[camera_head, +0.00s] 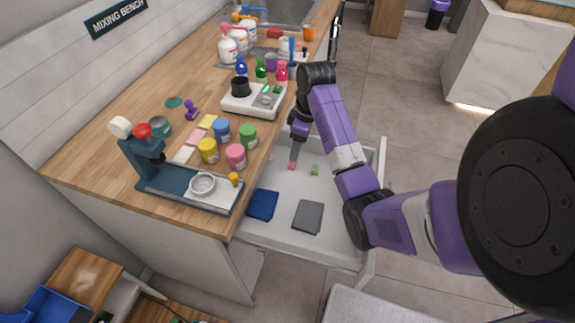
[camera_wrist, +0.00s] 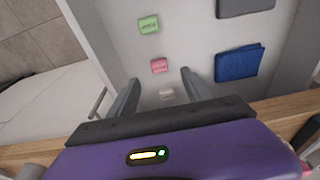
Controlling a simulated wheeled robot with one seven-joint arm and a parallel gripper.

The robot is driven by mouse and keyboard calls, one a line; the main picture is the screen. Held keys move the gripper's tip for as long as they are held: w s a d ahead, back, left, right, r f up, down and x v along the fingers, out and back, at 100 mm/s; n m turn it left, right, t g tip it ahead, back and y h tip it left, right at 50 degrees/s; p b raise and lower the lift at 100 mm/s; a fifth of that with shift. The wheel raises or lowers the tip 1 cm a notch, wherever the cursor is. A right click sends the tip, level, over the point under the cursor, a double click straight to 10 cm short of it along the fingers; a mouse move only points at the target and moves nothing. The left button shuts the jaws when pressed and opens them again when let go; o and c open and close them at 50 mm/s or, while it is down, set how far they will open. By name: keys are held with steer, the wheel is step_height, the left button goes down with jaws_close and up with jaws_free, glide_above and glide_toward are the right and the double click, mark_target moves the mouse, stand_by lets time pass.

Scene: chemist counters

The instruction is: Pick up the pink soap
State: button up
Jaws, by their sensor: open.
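The pink soap (camera_wrist: 159,66) is a small bar on the floor of an open white drawer. In the head view the pink soap (camera_head: 292,166) lies just below my gripper (camera_head: 294,158), near the drawer's counter side. In the wrist view my gripper (camera_wrist: 160,84) is open with nothing between its fingers. The pink soap shows just beyond the fingertips, roughly centred between them.
The open drawer (camera_head: 345,200) also holds a blue cloth (camera_head: 263,204) and a grey cloth (camera_head: 308,216). The wooden counter (camera_head: 105,165) overhangs one side, with several coloured jars and a press stand (camera_head: 185,186) near its edge. Drawer walls surround the soaps.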

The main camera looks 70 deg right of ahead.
mark_target(292, 163)
steer(key=shift+w+f+p, duration=0.1)
steer(key=shift+w+f, duration=0.15)
steer(key=shift+f, duration=1)
steer(key=shift+w+f+p, duration=0.1)
steer(key=shift+w+f, duration=0.1)
steer(key=shift+f, duration=1.1)
steer(key=shift+w+f+p, duration=0.1)
steer(key=shift+w+f, duration=0.15)
steer(key=shift+f, duration=1)
jaws_close()
